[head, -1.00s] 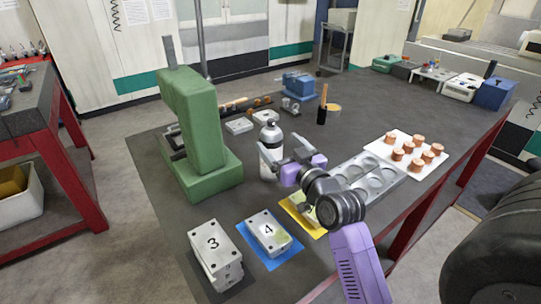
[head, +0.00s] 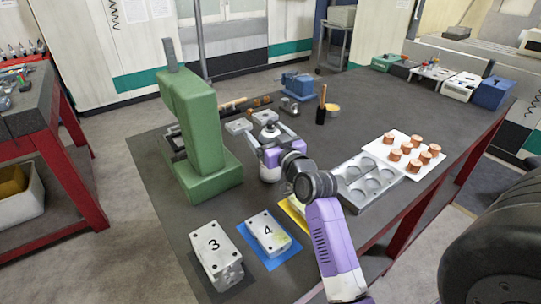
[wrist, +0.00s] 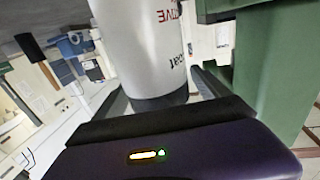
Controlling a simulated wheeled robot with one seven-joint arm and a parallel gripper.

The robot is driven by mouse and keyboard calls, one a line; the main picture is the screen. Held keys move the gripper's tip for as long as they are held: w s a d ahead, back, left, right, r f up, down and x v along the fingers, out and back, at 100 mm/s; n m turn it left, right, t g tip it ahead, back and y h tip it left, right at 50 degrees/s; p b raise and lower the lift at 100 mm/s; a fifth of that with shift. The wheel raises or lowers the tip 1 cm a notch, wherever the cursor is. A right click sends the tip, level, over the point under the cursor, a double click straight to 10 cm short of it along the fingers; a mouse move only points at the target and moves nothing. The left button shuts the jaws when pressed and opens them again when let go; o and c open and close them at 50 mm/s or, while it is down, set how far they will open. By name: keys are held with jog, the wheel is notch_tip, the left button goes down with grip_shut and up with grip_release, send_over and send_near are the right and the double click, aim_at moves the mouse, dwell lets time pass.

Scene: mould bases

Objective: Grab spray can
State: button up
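The spray can (head: 269,170) stands upright on the dark table, right of the green press. It is white with a dark cap, and my gripper hides part of its middle. My gripper (head: 272,143) reaches around the can with one finger on each side. In the wrist view the can (wrist: 148,50) fills the space between the fingers, its printed side showing. The fingers look spread, with a small gap beside the can, so I see no firm grip.
The green press (head: 198,130) stands close on the left. A metal tray with round recesses (head: 345,200) and a white board (head: 425,172) with copper pieces lie to the right. Blocks marked 3 (head: 214,258) and 4 (head: 267,236) sit in front.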

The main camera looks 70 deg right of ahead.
grip_shut()
jog(key=shift+r, duration=0.1)
